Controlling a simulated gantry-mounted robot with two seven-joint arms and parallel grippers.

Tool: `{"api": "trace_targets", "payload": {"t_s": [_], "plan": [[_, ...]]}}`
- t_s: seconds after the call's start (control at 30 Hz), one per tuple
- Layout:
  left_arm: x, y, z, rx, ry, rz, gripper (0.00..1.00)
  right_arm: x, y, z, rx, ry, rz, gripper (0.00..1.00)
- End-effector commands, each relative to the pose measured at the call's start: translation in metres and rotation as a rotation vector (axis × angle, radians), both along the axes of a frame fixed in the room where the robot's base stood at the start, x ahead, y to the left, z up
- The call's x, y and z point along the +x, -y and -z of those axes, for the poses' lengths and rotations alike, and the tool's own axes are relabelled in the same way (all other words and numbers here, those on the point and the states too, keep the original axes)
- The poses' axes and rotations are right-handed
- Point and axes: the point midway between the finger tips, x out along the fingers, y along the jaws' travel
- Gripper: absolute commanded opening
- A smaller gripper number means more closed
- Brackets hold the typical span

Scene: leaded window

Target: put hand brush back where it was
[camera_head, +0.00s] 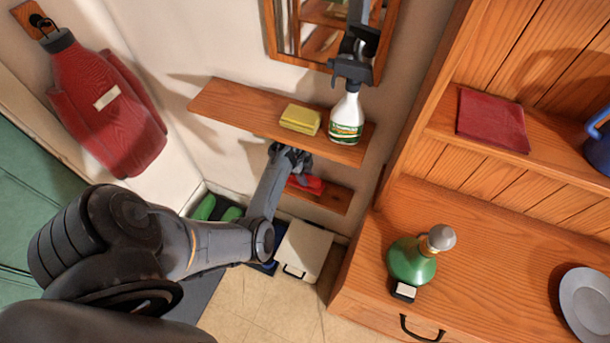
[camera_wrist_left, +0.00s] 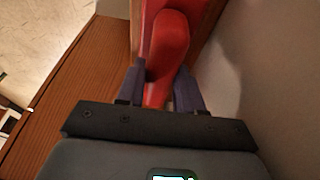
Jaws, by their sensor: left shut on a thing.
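The hand brush is red and shows partly in the head view (camera_head: 307,184), just above or on the small lower wooden shelf (camera_head: 334,199); I cannot tell whether it touches. Its red rounded handle fills the top middle of the left wrist view (camera_wrist_left: 165,50). My left gripper (camera_head: 291,158) reaches in under the upper shelf, its fingers on both sides of the handle in the left wrist view (camera_wrist_left: 160,92), shut on it. The gripper and arm hide part of the brush.
The upper shelf (camera_head: 240,108) holds a yellow sponge (camera_head: 300,119) and a spray bottle (camera_head: 346,121) close above my left gripper. A wooden dresser (camera_head: 470,240) with a green bottle (camera_head: 411,262) stands to the right. A white box (camera_head: 303,250) sits on the floor below.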

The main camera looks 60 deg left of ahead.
Motion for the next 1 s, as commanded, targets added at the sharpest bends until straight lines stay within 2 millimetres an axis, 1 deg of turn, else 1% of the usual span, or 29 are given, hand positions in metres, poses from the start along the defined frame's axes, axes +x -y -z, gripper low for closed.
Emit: {"api": "trace_targets", "payload": {"t_s": [0.03, 0.1, 0.2, 0.47, 0.57, 0.67, 0.8, 0.83, 0.87, 1.0], "plan": [[0.0, 0.0, 0.001, -0.001, -0.001, 0.0, 0.38, 0.001, 0.0, 0.0, 0.001, 0.001, 0.001, 0.43], [0.0, 0.0, 0.001, 0.0, 0.0, 0.0, 0.48, 0.001, 0.0, 0.0, 0.002, 0.002, 0.002, 0.43], [0.0, 0.0, 0.001, 0.0, 0.0, 0.0, 0.62, 0.001, 0.0, 0.0, 0.002, 0.003, 0.002, 0.43], [0.0, 0.0, 0.001, 0.0, 0.0, 0.0, 0.62, 0.001, 0.0, -0.001, 0.001, 0.004, 0.001, 0.43], [0.0, 0.0, -0.003, 0.0, 0.001, -0.001, 0.62, 0.002, 0.0, -0.002, -0.001, 0.004, -0.001, 0.43], [-0.001, -0.002, -0.011, 0.001, 0.002, -0.001, 0.62, 0.002, 0.001, -0.005, -0.003, 0.004, -0.002, 0.43], [-0.004, -0.007, -0.031, 0.002, 0.001, -0.002, 0.62, 0.002, 0.002, -0.011, -0.009, 0.004, -0.006, 0.43], [-0.006, -0.01, -0.035, 0.002, 0.0, -0.002, 0.62, 0.002, 0.002, -0.012, -0.009, 0.004, -0.006, 0.43], [-0.011, -0.016, -0.031, 0.002, -0.002, -0.003, 0.62, 0.002, 0.002, -0.01, -0.009, 0.004, -0.006, 0.43], [-0.027, -0.042, -0.03, 0.002, -0.002, -0.004, 0.62, 0.002, 0.002, -0.011, -0.008, 0.006, -0.006, 0.43]]}}
